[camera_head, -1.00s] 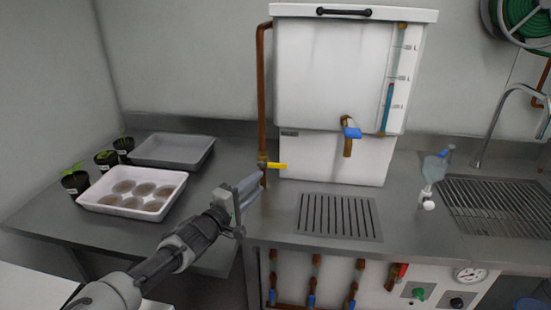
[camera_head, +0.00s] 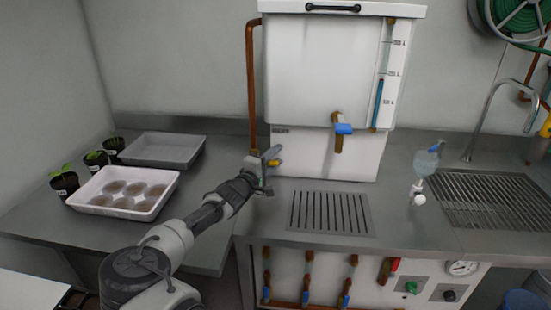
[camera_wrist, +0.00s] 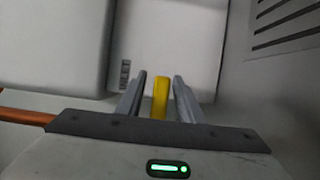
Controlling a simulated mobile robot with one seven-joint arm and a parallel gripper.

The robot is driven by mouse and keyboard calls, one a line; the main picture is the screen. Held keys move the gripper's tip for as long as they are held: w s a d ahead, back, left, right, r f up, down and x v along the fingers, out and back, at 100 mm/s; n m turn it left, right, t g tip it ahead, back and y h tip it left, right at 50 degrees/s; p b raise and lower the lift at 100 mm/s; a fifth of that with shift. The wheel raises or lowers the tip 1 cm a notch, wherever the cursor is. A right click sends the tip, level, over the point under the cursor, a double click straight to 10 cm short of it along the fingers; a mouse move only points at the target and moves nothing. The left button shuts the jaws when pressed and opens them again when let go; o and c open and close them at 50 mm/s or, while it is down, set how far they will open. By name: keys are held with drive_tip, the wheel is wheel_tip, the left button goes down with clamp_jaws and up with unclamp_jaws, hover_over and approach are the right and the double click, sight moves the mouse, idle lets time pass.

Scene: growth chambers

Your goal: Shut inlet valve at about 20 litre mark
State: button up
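The inlet valve's yellow lever (camera_head: 274,163) sits low on the copper pipe (camera_head: 251,90) at the left of the white tank (camera_head: 312,80). My gripper (camera_head: 269,160) is at the lever and hides most of the valve body. In the wrist view the yellow lever (camera_wrist: 160,97) stands between the two grey fingers of my gripper (camera_wrist: 159,78), with a gap on each side; the fingers are open around it. The gauge's blue column (camera_head: 378,103) ends slightly below the middle mark; the figures are too small to read.
A blue-handled outlet tap (camera_head: 342,129) is on the tank's front, above a drain grate (camera_head: 330,212). A white tray (camera_head: 122,208), a grey tray (camera_head: 161,150) and potted seedlings (camera_head: 64,183) stand left.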

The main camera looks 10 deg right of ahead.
drive_tip(key=shift+c, duration=0.6)
clamp_jaws()
drive_tip(key=r+n, duration=0.1)
drive_tip(key=n, duration=0.1)
drive_tip(key=r+n+t, duration=0.1)
drive_tip(key=r+n+t+p, duration=0.1)
drive_tip(key=n, duration=0.1)
drive_tip(key=shift+w+a+r+n+h, duration=0.1)
drive_tip(key=shift+w+a+n+h, duration=0.05)
drive_tip(key=shift+a+n+h, duration=0.2)
drive_tip(key=shift+o, duration=0.6)
unclamp_jaws()
